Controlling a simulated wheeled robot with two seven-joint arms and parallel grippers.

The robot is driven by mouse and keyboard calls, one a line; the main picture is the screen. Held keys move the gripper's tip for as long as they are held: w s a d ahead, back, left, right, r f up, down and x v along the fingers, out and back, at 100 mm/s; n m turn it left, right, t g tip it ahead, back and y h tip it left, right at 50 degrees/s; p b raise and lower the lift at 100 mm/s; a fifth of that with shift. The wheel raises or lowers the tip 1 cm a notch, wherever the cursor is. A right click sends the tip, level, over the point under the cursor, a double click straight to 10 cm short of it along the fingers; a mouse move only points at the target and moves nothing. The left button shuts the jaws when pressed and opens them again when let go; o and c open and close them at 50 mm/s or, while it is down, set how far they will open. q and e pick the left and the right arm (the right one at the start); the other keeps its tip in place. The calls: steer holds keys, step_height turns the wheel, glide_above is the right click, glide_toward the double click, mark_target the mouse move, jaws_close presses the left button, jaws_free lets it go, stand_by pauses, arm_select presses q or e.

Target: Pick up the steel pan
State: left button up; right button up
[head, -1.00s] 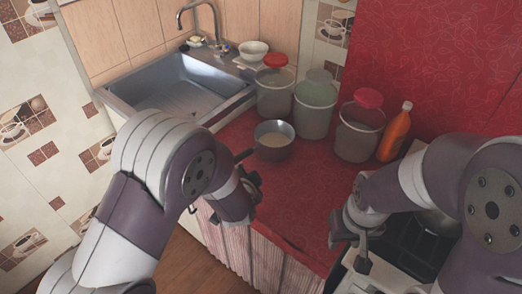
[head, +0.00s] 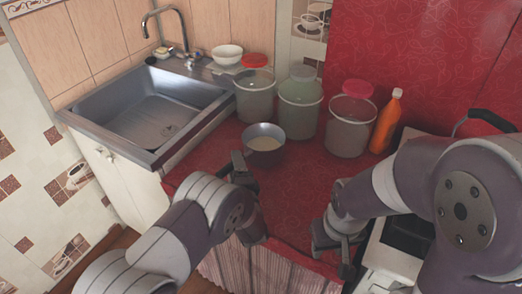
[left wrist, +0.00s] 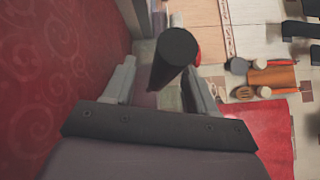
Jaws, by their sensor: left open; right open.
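The steel pan (head: 264,149) stands upright on the red counter, with pale contents inside. Its dark handle reaches toward my left gripper and is mostly hidden by it. My left gripper (head: 243,178) is open, just in front and to the left of the pan. In the left wrist view, a dark round bar, seemingly the pan handle (left wrist: 177,52), points at the camera between the open fingers, nearer the right finger. I cannot tell whether they touch. My right gripper (head: 335,225) is open and empty over the counter's right front, apart from the pan.
Buckets stand behind the pan: one left (head: 255,98), one middle (head: 299,112), one right (head: 348,130). An orange bottle (head: 386,122) stands right of them. The sink (head: 150,112) is at left; the stove (head: 405,236) is at right. The red counter (head: 295,185) is clear centrally.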

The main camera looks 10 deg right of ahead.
arm_select(q)
steer(key=shift+w+a, duration=0.1)
steer(key=shift+w, duration=0.5)
steer(key=shift+s, duration=0.1)
jaws_close()
stand_by(0.7)
steer(key=shift+r, duration=0.2)
